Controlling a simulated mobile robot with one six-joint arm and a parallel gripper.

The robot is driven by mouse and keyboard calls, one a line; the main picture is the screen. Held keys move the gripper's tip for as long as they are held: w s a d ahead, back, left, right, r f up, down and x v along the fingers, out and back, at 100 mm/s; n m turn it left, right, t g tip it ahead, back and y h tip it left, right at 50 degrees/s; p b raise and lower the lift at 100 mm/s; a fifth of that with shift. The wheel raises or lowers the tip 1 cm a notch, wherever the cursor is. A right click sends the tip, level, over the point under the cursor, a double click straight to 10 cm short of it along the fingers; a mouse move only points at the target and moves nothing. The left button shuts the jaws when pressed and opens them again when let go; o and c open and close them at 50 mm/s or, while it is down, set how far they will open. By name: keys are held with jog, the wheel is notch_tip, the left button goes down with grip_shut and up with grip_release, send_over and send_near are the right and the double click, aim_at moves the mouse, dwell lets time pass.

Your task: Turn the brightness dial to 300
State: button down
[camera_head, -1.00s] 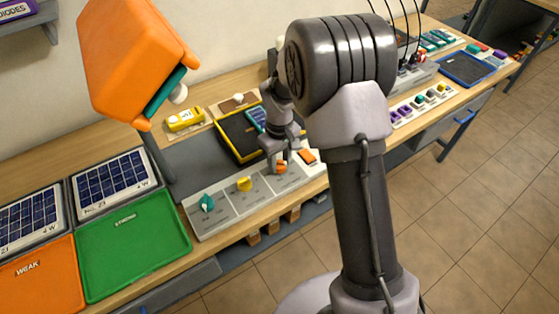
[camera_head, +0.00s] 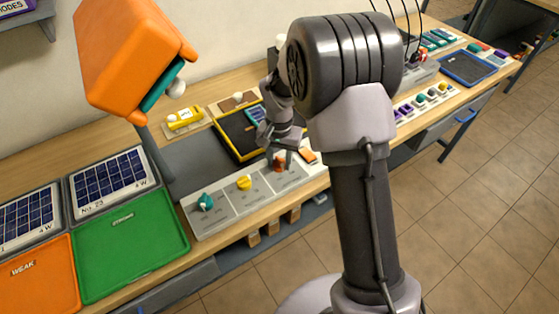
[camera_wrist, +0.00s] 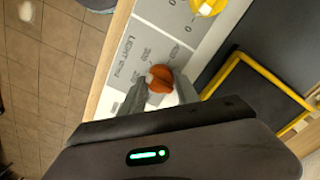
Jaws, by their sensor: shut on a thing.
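The brightness dial is an orange-red knob (camera_wrist: 161,79) on a pale panel marked LIGHT, with printed numbers around it that are too small to read surely. In the head view the dial (camera_head: 279,165) sits towards the right end of the panel (camera_head: 228,222), partly hidden by the fingers. My gripper (camera_wrist: 158,88) is shut on the dial, one finger on each side. In the head view my gripper (camera_head: 280,157) points down onto it. The exact setting of the dial cannot be told.
A yellow knob (camera_head: 244,183) and a teal knob (camera_head: 206,202) stand on the same panel to the left. A flat orange piece (camera_head: 307,157) lies just right of the dial. Behind is a yellow-rimmed black tray (camera_head: 226,143). A green tray (camera_head: 135,262) lies at left.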

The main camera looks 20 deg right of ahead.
aim_at(279, 161)
jog(key=m+b, duration=0.1)
jog(key=m, duration=0.4)
dwell(0.6)
jog(key=c, duration=0.9)
grip_release()
notch_tip(279, 161, up, 18)
jog(key=p, duration=0.6)
jog(key=shift+f, duration=0.25)
